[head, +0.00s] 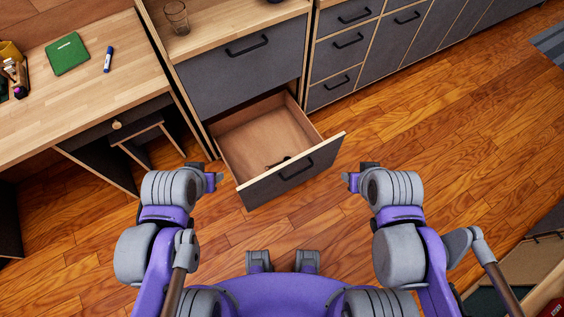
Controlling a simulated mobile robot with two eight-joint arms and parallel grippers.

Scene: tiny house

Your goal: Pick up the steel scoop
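A lower drawer (238,142) stands pulled open in front of me. A small dark object (279,162) lies inside it, close to the front panel. It is too small and partly hidden to tell whether it is the steel scoop, and no other scoop shows clearly. My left gripper (217,180) is left of the drawer front, apart from the object. My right gripper (348,181) is just right of the drawer front, also apart from it. Both grippers are small in view and their fingers cannot be made out well. I see nothing held in either.
A glass (176,17) stands on the cabinet top above the drawer. A green book (68,53) and a blue marker (108,59) lie on the wooden desk (110,95) at the left. Closed grey cabinets (385,55) line the back right. The wooden floor (450,150) at right is clear.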

